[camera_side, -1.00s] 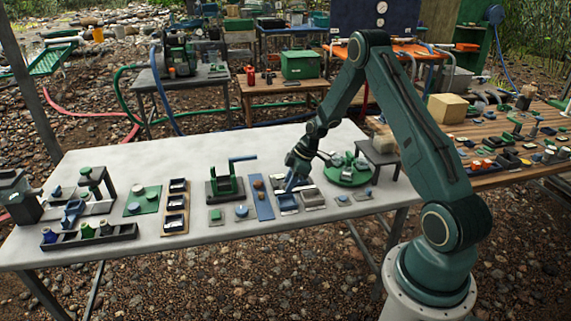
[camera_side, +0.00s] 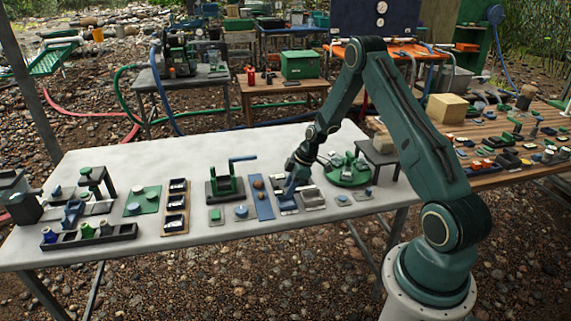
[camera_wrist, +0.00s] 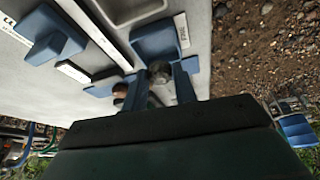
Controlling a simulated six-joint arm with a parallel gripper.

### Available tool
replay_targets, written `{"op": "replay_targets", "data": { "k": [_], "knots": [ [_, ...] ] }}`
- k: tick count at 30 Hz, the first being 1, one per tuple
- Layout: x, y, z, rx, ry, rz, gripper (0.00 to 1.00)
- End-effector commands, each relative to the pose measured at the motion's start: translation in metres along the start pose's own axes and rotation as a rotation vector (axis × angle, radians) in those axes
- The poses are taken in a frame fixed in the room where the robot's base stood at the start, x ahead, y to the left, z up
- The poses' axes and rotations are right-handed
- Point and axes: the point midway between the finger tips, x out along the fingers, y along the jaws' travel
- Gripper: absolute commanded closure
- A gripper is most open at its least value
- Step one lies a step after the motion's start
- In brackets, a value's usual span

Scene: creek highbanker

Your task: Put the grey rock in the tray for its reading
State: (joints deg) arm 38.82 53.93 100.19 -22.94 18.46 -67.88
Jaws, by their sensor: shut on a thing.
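My gripper (camera_side: 287,192) points down over the front middle of the table. In the wrist view its two blue fingers (camera_wrist: 160,78) are shut on a dark grey rock (camera_wrist: 160,72). The side view hides the rock behind the fingers. A small blue tray (camera_wrist: 157,40) with a printed label lies just beyond the fingertips in the wrist view. The rock overlaps the tray's near edge there, and I cannot tell whether they touch. A pale grey tray (camera_wrist: 130,10) lies beside the blue one; it also shows in the side view (camera_side: 314,199).
A blue strip (camera_side: 265,209) with brown rocks lies left of my gripper. A round green turntable (camera_side: 348,178) and a dark stand (camera_side: 378,155) are to the right. The table's front edge is close.

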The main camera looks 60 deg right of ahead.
Motion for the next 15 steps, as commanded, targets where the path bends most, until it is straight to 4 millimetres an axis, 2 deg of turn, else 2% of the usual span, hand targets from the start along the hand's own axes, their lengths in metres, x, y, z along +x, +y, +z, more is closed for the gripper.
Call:
{"op": "replay_targets", "data": {
  "k": [15],
  "knots": [
    [0.011, 0.0, 0.005, 0.0, 0.0, 0.0, 0.98]
  ]
}}
